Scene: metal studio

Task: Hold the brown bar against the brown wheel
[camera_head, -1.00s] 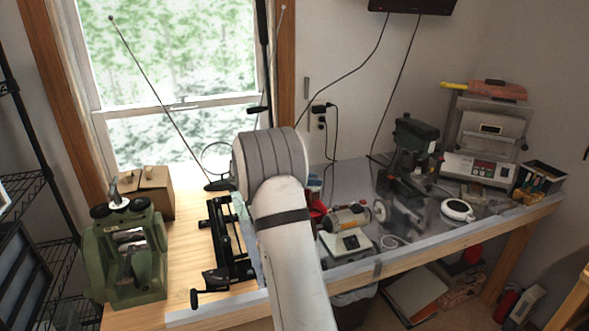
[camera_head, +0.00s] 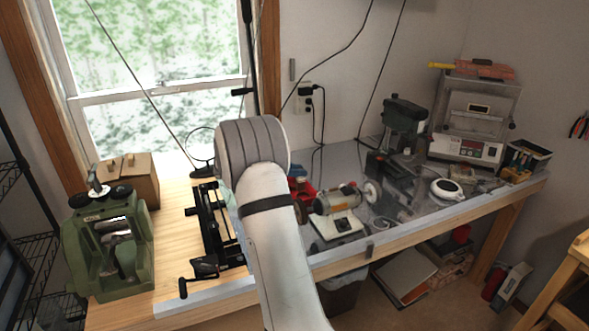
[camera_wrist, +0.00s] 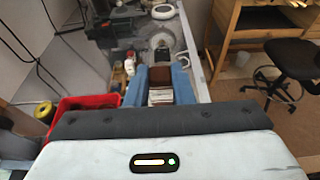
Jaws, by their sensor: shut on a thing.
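My gripper (camera_wrist: 160,78) shows in the wrist view as two blue fingers, shut on the brown bar (camera_wrist: 158,73), whose end shows between the fingertips. In the head view my own arm hides the gripper and the bar. The bench grinder stands on the metal bench top, just right of my arm. Its brown wheel (camera_head: 303,212) is at its left end, partly hidden by my arm. Its pale wheel (camera_head: 371,192) is at the right end. In the wrist view a round grinder part lies beyond the fingertips; I cannot tell whether the bar touches the brown wheel.
A red bin (camera_wrist: 85,112) lies left of the fingers in the wrist view. In the head view, a black clamp frame (camera_head: 213,225) and a green machine (camera_head: 108,245) stand left of my arm. A drill press (camera_head: 402,130) and a white round device (camera_head: 446,190) stand farther right.

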